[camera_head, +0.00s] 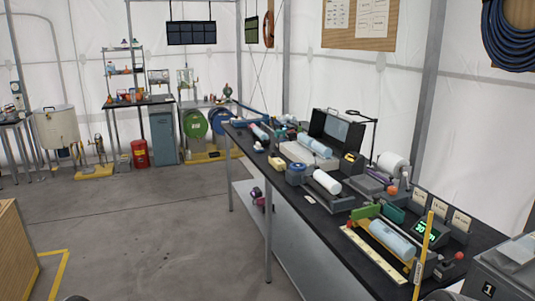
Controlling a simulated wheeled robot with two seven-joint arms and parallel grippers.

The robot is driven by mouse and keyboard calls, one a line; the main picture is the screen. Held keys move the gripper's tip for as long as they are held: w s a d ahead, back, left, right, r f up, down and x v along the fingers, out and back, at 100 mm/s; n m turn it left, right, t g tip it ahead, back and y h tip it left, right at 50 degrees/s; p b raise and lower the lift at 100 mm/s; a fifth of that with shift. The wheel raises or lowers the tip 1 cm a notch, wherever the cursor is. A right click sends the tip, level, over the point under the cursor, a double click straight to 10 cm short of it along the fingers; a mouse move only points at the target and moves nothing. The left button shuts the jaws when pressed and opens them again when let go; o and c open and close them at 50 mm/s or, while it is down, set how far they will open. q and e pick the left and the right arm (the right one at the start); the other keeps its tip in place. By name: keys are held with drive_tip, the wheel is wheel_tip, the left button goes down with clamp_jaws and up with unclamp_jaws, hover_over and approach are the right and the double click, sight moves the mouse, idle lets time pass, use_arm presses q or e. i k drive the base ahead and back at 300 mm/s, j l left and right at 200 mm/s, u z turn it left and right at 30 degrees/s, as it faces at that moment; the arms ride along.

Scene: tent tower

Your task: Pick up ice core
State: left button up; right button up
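Several pale blue cylinders that look like ice cores lie along the long black-topped bench on the right. The nearest ice core (393,239) lies in a yellow cradle beside a green digital display (426,228). A second core (327,182) lies on a grey holder further back. A third core (315,147) rests on a light grey device in front of an open dark case (337,131). A smaller one (260,132) lies near the far end. I cannot tell which one the task means. Neither of my grippers is clearly in view.
The black bench (300,207) is crowded with instruments. A yellow upright post (422,255) stands by the near cradle. A grey box marked 1 (490,280) is at the lower right. A wooden crate (17,250) is at the left. The grey floor (150,225) between is clear.

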sight(259, 133)
drive_tip(key=i+j+u, duration=0.25)
drive_tip(key=i, duration=0.15)
drive_tip(key=i+u, duration=0.2)
drive_tip(key=i, duration=0.2)
drive_tip(key=i+u, duration=0.3)
drive_tip(key=i, duration=2.25)
drive_tip(key=i+j+z, duration=0.2)
drive_tip(key=i+z, duration=0.2)
drive_tip(key=i, duration=0.4)
drive_tip(key=i+j+z, duration=0.45)
drive_tip(key=i, duration=0.35)
drive_tip(key=i+j+z, duration=0.4)
drive_tip(key=i+j, duration=0.3)
